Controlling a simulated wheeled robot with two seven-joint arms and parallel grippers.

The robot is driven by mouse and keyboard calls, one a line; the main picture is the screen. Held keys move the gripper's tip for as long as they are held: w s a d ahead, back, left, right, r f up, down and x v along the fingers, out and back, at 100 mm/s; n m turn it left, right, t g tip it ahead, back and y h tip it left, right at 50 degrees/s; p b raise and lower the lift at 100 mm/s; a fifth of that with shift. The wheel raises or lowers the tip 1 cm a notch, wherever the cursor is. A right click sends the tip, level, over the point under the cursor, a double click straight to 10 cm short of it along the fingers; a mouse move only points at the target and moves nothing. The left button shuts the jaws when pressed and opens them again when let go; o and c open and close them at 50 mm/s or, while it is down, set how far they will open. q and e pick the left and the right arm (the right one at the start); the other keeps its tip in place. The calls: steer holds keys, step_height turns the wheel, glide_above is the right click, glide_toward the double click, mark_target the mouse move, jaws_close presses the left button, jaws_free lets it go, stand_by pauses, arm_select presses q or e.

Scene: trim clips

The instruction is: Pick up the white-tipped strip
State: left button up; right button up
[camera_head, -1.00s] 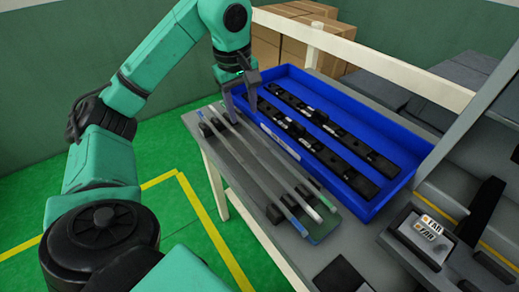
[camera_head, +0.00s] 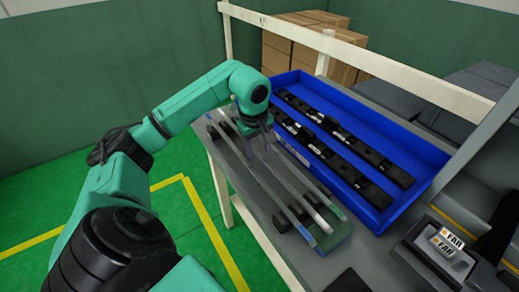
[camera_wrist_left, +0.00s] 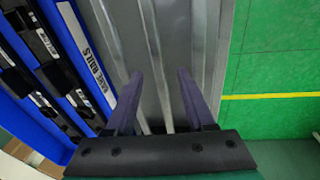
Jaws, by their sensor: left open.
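The white-tipped strip (camera_head: 322,223) is the middle one of three long, thin strips lying side by side on the grey table. A blue-tipped strip (camera_head: 305,238) lies on its left and a green-tipped strip (camera_head: 335,210) on its right. My left gripper (camera_head: 264,146) is over the strips, toward their far half, open and empty. In the left wrist view its fingers (camera_wrist_left: 160,76) point down, and a strip (camera_wrist_left: 149,35) runs between them. The strip tips do not show there, and I cannot tell how high the fingers are. My right gripper is not in view.
A blue tray (camera_head: 405,148) with several black rails (camera_head: 360,182) stands to the right of the strips. Black supports (camera_head: 283,220) lie under the strips. A white railing (camera_head: 400,72) runs behind. Cardboard boxes (camera_head: 290,45) stand at the back.

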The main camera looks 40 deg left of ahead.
arm_select(q)
jaws_close()
